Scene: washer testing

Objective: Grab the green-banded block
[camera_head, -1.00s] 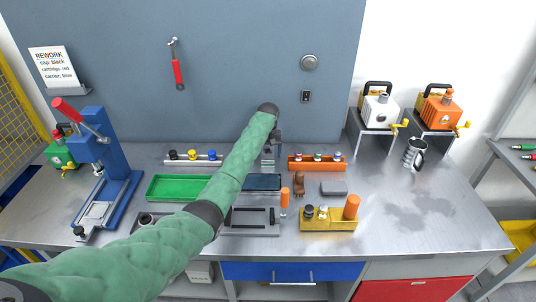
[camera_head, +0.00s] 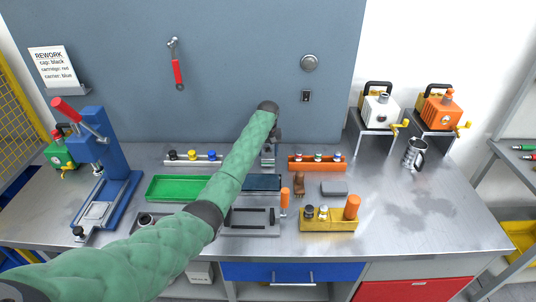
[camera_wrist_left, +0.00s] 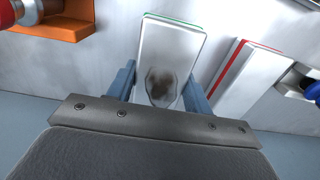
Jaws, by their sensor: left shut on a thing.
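The green-banded block (camera_wrist_left: 168,62) is a pale block with a green strip along its far end and a dark smudge on its face. It stands between the two blue fingers of my left gripper (camera_wrist_left: 160,88) in the left wrist view, and the gripper is shut on it. In the head view my left gripper (camera_head: 268,155) is at the back middle of the bench, partly hidden by my arm. A similar block with a red band (camera_wrist_left: 245,75) lies just right of the held one in the wrist view. My right gripper is not in view.
An orange rack (camera_head: 317,164) with several small parts is right of the gripper, and a rail with black, yellow and blue knobs (camera_head: 192,156) is left. A green tray (camera_head: 180,186) and dark tray (camera_head: 262,183) lie in front. The right bench is mostly clear.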

